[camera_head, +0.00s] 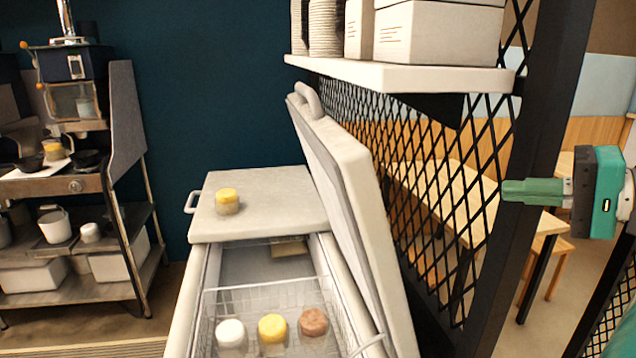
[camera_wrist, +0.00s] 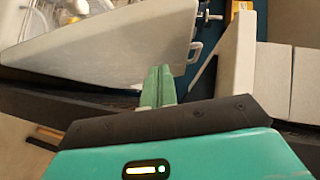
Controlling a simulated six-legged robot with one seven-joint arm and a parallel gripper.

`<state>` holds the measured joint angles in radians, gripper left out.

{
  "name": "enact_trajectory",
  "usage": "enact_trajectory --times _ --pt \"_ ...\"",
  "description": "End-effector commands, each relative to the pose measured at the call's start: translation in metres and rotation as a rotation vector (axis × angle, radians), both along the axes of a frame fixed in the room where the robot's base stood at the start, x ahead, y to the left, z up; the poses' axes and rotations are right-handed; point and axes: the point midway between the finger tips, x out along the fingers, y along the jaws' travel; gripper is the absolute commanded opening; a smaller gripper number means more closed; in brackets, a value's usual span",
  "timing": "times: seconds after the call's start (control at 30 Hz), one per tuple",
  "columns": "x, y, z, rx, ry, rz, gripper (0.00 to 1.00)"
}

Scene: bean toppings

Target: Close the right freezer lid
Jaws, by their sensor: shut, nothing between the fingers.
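The right freezer lid (camera_head: 343,165) stands raised and tilted, leaning toward the black mesh partition, with a handle (camera_head: 308,99) at its top end. The chest freezer (camera_head: 185,315) is open beneath it on the near side. The left lid (camera_head: 265,195) lies flat over the far part, with a yellow-topped jar (camera_head: 228,201) on it. My gripper (camera_head: 508,191) is shut and empty, to the right of the raised lid and apart from it. In the wrist view the green fingers (camera_wrist: 158,78) are together, with a large pale panel (camera_wrist: 110,45) beyond them, likely the raised lid.
A wire basket (camera_head: 270,297) in the freezer holds white, yellow and brown-topped jars. A white shelf (camera_head: 400,75) with boxes and stacked cups juts out above the lid. A mesh partition with a black post (camera_head: 535,150) stands between the lid and my gripper in the picture.

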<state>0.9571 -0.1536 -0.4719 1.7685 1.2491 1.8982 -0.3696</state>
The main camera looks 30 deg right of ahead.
Motion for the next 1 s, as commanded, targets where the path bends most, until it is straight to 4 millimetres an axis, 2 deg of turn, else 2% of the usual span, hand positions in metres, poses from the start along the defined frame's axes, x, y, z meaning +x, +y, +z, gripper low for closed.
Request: enact_trajectory --times 0.17,0.8,1.0 --pt "0.016 0.009 -0.005 0.001 0.001 0.005 0.00" --pt "0.128 0.070 -0.034 0.001 0.005 0.007 0.00" --pt "0.157 0.086 -0.041 0.002 0.004 0.006 0.00"
